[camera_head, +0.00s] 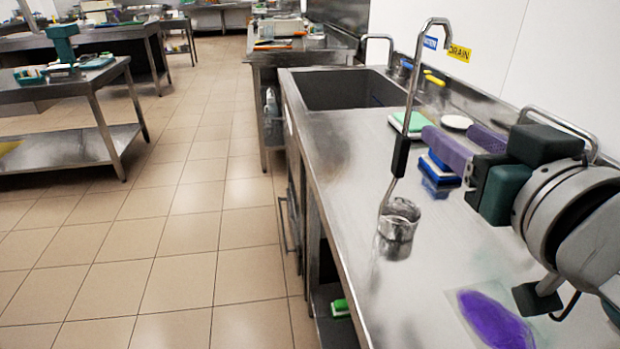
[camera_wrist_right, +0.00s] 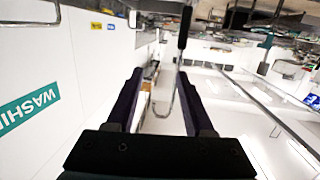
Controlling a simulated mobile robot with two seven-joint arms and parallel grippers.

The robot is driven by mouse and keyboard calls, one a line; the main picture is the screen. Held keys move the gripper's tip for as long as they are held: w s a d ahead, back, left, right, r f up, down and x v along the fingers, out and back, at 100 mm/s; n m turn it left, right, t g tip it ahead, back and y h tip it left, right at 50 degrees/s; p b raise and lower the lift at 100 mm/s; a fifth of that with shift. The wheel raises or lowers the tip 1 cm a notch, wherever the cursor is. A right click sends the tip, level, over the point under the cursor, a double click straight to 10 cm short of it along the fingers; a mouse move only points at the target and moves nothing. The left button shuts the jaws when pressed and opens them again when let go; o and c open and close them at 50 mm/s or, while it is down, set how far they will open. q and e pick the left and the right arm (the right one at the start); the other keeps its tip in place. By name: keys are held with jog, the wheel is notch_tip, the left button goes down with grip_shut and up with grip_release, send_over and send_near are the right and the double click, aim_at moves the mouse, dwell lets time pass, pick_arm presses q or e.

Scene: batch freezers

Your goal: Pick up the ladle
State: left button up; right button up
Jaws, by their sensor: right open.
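The ladle (camera_head: 400,157) stands upright, slightly tilted, on the steel counter, with a thin metal shaft, a black grip, a hooked top end and a round metal bowl (camera_head: 398,219) at the bottom. My right gripper (camera_head: 453,142) has two purple fingers, spread apart and empty, pointing left toward the ladle from its right side. In the right wrist view, the ladle's black grip (camera_wrist_right: 184,25) and bent shaft show beyond the open fingers (camera_wrist_right: 165,88), and its bowl cannot be made out. My left gripper is in neither view.
The counter (camera_head: 350,170) has a sink (camera_head: 345,88) at its far end. A green-and-white sponge (camera_head: 409,122), blue sponges (camera_head: 437,178) and a white round piece (camera_head: 456,122) lie near the gripper. A purple patch (camera_head: 494,320) lies in front. Tiled floor is free at left.

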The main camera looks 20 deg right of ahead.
aim_at(405, 159)
jog(key=shift+n+t+y, duration=0.5)
jog(key=shift+t+y, duration=0.1)
jog(key=shift+t, duration=0.3)
jog(key=f+b, duration=0.1)
jog(key=f, duration=0.1)
jog(key=w+a+f+b, duration=0.1)
jog(key=f+b, duration=0.3)
jog(key=shift+w+a+f, duration=0.2)
jog(key=shift+w+a, duration=0.05)
jog(key=shift+a, duration=0.1)
jog(key=shift+w+r, duration=0.1)
jog(key=shift+w, duration=0.25)
jog(key=x, duration=0.3)
jog(key=shift+w+r+p, duration=0.1)
jog(key=shift+w+p, duration=0.15)
jog(key=shift+p, duration=0.15)
jog(key=x, duration=0.4)
jog(key=shift+w+p, duration=0.35)
jog(key=shift+w+d, duration=0.2)
jog(key=shift+w, duration=0.3)
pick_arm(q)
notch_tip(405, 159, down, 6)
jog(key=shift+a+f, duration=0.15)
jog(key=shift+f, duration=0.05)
pick_arm(e)
grip_shut()
